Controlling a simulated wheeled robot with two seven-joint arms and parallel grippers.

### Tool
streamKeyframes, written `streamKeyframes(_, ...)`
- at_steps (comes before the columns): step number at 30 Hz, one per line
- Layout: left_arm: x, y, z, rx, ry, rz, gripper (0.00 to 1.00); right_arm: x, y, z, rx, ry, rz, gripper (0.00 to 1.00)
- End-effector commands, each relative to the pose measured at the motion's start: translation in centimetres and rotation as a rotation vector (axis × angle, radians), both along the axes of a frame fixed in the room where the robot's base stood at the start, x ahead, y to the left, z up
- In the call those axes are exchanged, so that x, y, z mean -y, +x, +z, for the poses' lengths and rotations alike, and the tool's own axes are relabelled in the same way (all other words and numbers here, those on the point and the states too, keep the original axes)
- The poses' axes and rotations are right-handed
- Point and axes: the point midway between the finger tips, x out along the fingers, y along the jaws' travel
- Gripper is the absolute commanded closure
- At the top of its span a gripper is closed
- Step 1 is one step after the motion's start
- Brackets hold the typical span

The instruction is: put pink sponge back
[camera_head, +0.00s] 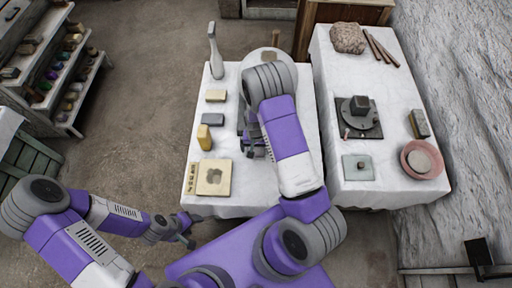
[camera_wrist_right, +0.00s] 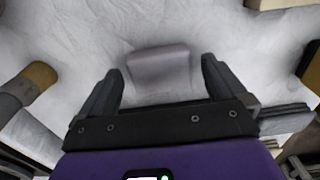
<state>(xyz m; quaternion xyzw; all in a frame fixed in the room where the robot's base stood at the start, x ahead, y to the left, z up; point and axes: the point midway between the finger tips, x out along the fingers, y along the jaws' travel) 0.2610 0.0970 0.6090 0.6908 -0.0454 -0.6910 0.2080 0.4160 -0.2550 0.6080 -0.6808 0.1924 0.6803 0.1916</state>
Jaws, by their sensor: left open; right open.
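A pinkish-grey block (camera_wrist_right: 160,68), which looks like the pink sponge, lies on the white cloth in the right wrist view. My right gripper (camera_wrist_right: 160,92) is open, with one finger to each side of the block's near end. I cannot tell whether the fingers touch it. In the head view my right gripper (camera_head: 254,148) is over the near table, partly covered by its own arm, and the sponge cannot be made out. My left gripper (camera_head: 184,238) is open and empty, off the table's front left corner.
The near table (camera_head: 230,204) holds a yellow block (camera_head: 204,137), a dark grey block (camera_head: 212,119), a tan block (camera_head: 215,96) and a beige board (camera_head: 217,188) along its left side. A second table (camera_head: 386,96) at right holds a turntable (camera_head: 359,126) and a pink bowl (camera_head: 435,166).

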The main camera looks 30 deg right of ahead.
Motion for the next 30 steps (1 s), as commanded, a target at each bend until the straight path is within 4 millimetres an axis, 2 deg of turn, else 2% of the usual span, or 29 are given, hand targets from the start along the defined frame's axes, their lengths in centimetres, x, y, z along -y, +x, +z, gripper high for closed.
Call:
streamKeyframes(12,0.0,0.0,3.0,0.000,0.000,0.000,0.42,0.0,0.1,8.6,0.004,0.000,0.000,0.01)
streamKeyframes(19,0.0,0.0,3.9,0.000,0.000,0.000,0.42,0.0,0.0,11.6,0.001,0.000,0.001,0.01)
streamKeyframes(22,0.0,0.0,4.0,0.000,0.000,0.000,0.42,-0.2,-0.3,11.7,-0.003,0.004,0.006,0.01)
streamKeyframes(25,0.0,0.0,4.0,0.000,0.000,0.000,0.42,-1.3,-2.0,9.9,-0.015,0.026,0.038,0.01)
streamKeyframes(28,0.0,0.0,4.0,0.000,0.000,0.000,0.42,-3.8,-5.1,6.9,-0.021,0.076,0.103,0.01)
streamKeyframes(30,0.0,0.0,4.0,0.000,0.000,0.000,0.42,-6.1,-7.7,5.1,-0.017,0.126,0.156,0.01)
